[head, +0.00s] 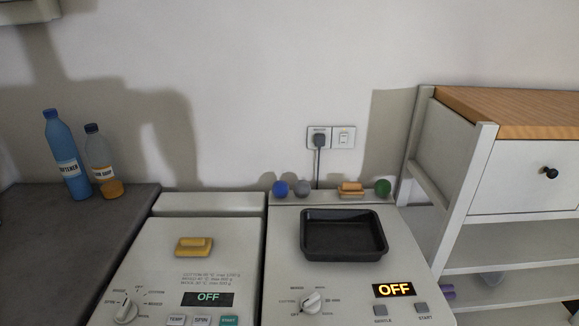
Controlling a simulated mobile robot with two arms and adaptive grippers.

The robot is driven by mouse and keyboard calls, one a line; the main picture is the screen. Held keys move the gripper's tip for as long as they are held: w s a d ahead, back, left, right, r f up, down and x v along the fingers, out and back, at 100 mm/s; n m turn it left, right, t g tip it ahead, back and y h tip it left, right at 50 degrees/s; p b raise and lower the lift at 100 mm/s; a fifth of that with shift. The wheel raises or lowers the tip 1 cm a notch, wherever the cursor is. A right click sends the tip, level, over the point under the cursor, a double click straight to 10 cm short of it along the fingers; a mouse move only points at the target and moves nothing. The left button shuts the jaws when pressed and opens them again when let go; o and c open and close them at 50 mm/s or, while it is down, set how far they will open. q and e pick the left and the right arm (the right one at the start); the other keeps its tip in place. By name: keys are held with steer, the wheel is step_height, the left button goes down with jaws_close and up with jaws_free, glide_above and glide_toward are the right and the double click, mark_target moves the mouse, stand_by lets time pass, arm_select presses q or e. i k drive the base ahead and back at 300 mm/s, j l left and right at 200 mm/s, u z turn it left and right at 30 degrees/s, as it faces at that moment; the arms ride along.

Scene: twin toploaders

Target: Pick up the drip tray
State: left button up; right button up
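The drip tray (343,255) is a black, shallow rectangular tray with raised walls. It rests on top of the right toploader (278,261), behind its dial and buttons, and looks empty. Neither of my grippers shows in the head view, and nothing is touching the tray from above.
The left toploader (150,265) carries a yellow block-like item (194,247). Small balls and a tan item (350,189) line the right machine's back ledge. Two bottles (67,155) stand on the dark counter (60,270) at left. A wood-topped cabinet (510,165) stands at right.

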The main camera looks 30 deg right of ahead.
mark_target(331, 234)
steer(key=z, duration=1.4)
